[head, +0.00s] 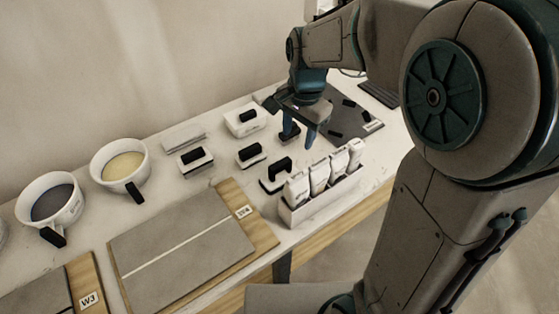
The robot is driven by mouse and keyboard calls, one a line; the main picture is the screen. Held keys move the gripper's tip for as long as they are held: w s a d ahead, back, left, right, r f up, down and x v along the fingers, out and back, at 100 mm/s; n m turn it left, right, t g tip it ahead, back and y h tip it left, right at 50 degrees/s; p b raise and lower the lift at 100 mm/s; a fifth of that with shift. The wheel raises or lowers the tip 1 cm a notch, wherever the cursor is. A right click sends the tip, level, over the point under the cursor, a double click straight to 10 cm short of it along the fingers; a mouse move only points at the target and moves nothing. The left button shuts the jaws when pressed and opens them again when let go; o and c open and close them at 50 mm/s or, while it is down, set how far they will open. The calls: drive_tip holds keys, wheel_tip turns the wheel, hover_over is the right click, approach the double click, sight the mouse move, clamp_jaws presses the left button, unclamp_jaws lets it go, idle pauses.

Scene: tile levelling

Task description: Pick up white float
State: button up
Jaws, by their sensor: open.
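Several small floats with black handles stand on the white worktop. One with a white body (195,160) is left of centre, in front of a flat pale block. Another black-handled piece (247,120) sits on or in a white tray-like base at the back. Darker-edged floats (251,155) and (275,176) stand nearer the front. My gripper (298,134) points down, open, over the right part of the group. One more black-handled float (289,131) is at its fingers, partly hidden; I cannot tell whether they touch. Which float is the white one is not certain.
A white box of upright tubes (320,194) stands just in front of my gripper. A dark grey board (350,115) with small black pieces lies behind right. Two bowls (120,168) and (50,205) and a grey tile board (185,245) are at left.

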drive_tip(key=m, duration=0.2)
hover_over(280, 163)
wheel_tip(280, 163, down, 2)
drive_tip(key=f, duration=0.1)
drive_tip(key=shift+m+g+h, duration=0.3)
drive_tip(key=f, duration=0.8)
drive_tip(key=shift+s+a+f, duration=0.15)
drive_tip(key=shift+s+a, duration=0.15)
drive_tip(key=shift+a, duration=0.05)
drive_tip(key=f, duration=0.4)
drive_tip(key=shift+w+d+f, duration=0.1)
drive_tip(key=shift+w+d, duration=0.15)
drive_tip(key=shift+d, duration=0.15)
drive_tip(key=shift+f, duration=0.55)
clamp_jaws()
